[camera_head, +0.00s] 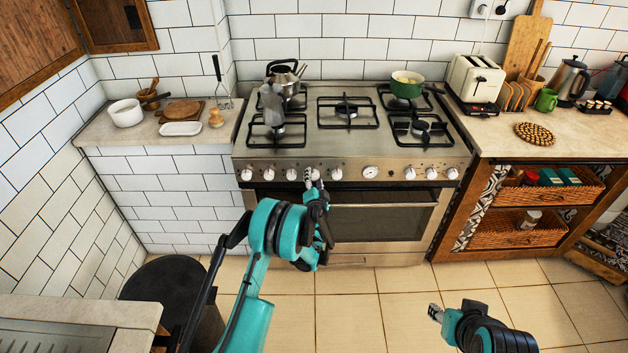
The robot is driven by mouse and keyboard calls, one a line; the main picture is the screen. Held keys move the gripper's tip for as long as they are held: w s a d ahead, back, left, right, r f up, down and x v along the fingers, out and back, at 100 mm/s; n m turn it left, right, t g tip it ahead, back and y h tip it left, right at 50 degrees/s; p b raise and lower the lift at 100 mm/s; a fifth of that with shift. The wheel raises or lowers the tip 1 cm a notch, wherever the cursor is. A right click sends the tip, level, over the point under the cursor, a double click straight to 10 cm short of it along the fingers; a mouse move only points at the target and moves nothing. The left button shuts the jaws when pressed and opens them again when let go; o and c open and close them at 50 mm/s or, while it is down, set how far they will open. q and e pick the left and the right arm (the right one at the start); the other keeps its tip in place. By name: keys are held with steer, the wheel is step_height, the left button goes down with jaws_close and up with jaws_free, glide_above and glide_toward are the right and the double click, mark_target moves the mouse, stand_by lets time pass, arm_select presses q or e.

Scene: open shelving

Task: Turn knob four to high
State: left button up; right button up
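The stove's front panel (350,183) carries a row of white knobs and a round dial (370,172). Counting from the left, the fourth knob (314,174) is just above the fingertips of my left gripper (313,183), which partly cover it. The third knob (291,174) and the fifth knob (336,174) stand clear on either side. Whether the fingers touch the fourth knob, and whether they are apart or closed, I cannot tell. My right gripper (436,313) is low at the right, over the floor and away from the stove; its opening is unclear.
A kettle (285,80), a moka pot (271,103) and a green pot (406,84) stand on the stovetop. The oven handle (385,205) runs below the panel. Counters flank the stove. A dark round bin (165,280) stands at lower left. The tiled floor in front is clear.

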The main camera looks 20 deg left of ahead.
arm_select(q)
steer(key=v, duration=0.7)
steer(key=shift+s, duration=0.25)
steer(key=shift+d, duration=0.1)
steer(key=shift+r, duration=0.1)
steer(key=s+a+r+n+g, duration=0.3)
steer(key=s+r+n+g, duration=0.2)
steer(key=s+r, duration=1.05)
steer(key=s+d+n+g+h, duration=0.1)
steer(key=s+d+g+h, duration=0.1)
steer(key=s, duration=1)
steer(key=s+d+n+g+h, duration=0.1)
steer(key=s+d+g+h, duration=0.1)
steer(key=s, duration=1.1)
steer(key=d+h, duration=0.1)
steer(key=d, duration=0.1)
steer(key=shift+d+f, duration=0.35)
